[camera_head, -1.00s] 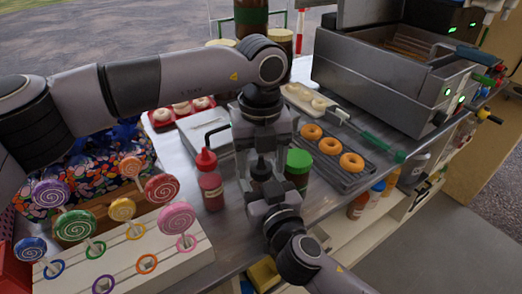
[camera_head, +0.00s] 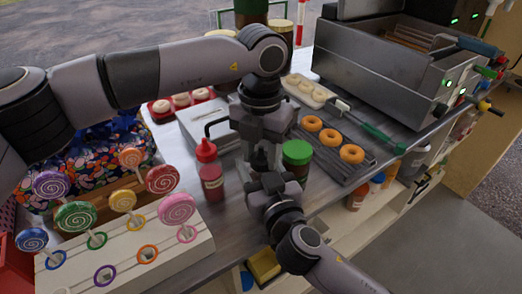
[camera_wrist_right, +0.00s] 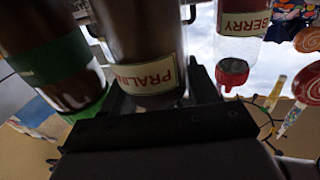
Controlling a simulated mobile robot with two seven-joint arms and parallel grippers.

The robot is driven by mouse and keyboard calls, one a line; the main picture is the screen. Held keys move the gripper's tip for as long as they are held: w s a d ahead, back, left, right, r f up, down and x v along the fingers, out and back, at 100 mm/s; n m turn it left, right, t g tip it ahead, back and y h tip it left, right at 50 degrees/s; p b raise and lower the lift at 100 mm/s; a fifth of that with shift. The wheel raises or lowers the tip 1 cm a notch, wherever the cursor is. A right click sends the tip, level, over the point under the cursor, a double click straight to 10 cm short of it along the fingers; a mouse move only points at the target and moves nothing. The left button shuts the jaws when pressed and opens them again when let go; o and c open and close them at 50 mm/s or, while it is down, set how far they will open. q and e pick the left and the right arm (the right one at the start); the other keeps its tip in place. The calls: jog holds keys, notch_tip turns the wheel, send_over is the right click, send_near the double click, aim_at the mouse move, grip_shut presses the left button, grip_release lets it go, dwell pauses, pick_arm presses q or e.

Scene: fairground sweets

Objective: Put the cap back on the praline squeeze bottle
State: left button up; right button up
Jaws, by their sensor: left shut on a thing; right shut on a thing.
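The praline squeeze bottle (camera_wrist_right: 145,72) is dark brown with a pale label and fills the middle of the right wrist view. My right gripper (camera_head: 264,176) is shut on it, with dark fingers on both sides in the wrist view. In the head view only a dark part of the bottle (camera_head: 261,157) shows between the two grippers. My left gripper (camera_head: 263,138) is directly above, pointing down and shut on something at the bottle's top. The cap is not clearly visible there, and I cannot tell whether it touches the bottle.
A red berry bottle (camera_head: 210,178) stands left of the grippers, and a green-lidded jar (camera_head: 297,153) stands close on their right. A tray of doughnuts (camera_head: 345,172) and a fryer lie beyond. A lollipop stand (camera_head: 180,262) is at front left.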

pick_arm(q)
jog(key=m, duration=0.9)
jog(key=shift+m, duration=0.3)
jog(key=m, duration=0.4)
jog(key=shift+m, duration=0.4)
jog(key=m, duration=0.4)
jog(key=o, duration=1.3)
jog(key=shift+c, duration=0.2)
notch_tip(320, 180, up, 12)
pick_arm(e)
jog(key=o, duration=1.6)
